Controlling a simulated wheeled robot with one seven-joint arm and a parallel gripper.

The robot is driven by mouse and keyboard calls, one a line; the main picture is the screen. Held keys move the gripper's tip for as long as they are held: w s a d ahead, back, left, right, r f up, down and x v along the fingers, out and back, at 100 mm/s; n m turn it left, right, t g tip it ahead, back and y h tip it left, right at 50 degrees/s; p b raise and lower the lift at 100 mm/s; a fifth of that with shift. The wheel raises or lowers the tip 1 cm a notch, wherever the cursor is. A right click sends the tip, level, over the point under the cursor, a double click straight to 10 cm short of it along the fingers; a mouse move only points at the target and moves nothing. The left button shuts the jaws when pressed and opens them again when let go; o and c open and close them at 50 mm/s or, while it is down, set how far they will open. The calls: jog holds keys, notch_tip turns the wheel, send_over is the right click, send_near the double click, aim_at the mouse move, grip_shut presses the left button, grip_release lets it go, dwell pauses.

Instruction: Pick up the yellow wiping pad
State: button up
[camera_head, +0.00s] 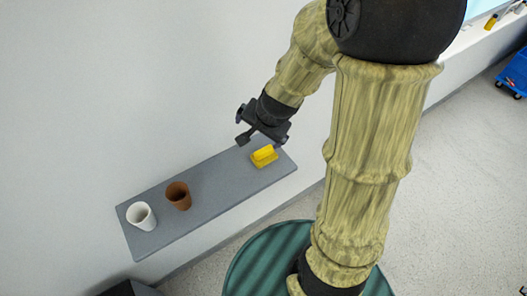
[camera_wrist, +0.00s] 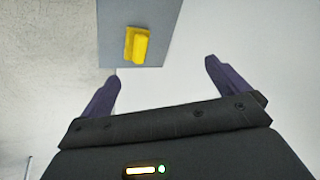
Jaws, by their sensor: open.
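The yellow wiping pad (camera_head: 264,156) lies near the right end of a grey wall shelf (camera_head: 222,196). It has a raised block on a flat base. In the wrist view the pad (camera_wrist: 137,45) shows beyond my fingertips, left of centre, near the end edge of the shelf (camera_wrist: 168,35). My gripper (camera_head: 262,138) is above the shelf end, close to the pad in the head view. In the wrist view my gripper (camera_wrist: 163,70) has its two fingers spread wide with nothing between them.
A brown cup (camera_head: 178,196) and a white cup (camera_head: 141,216) stand on the left part of the shelf. The wall (camera_head: 120,90) runs along its back edge. A round green surface (camera_head: 262,262) is at the bottom, and a blue cart (camera_head: 514,74) is far right.

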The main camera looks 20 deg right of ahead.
jog(key=w+d+m+g+p, duration=0.1)
jog(key=m+p, duration=0.1)
jog(key=m, duration=0.5)
jog(key=w+d+m+g+p, duration=0.1)
jog(key=m+p, duration=0.1)
jog(key=m, duration=0.6)
jog(key=w+d+f+m+g+p, duration=0.1)
jog(key=d+m+p, duration=0.1)
jog(key=m, duration=0.6)
jog(key=shift+h, duration=0.4)
jog(key=shift+a, duration=0.1)
jog(key=b, duration=0.2)
send_near(265, 150)
jog(key=f, duration=0.3)
jog(key=w+f, duration=0.1)
jog(key=f, duration=0.1)
jog(key=shift+a, duration=0.1)
jog(key=shift+f, duration=0.45)
jog(key=shift+w+f, duration=0.1)
jog(key=shift+f, duration=0.05)
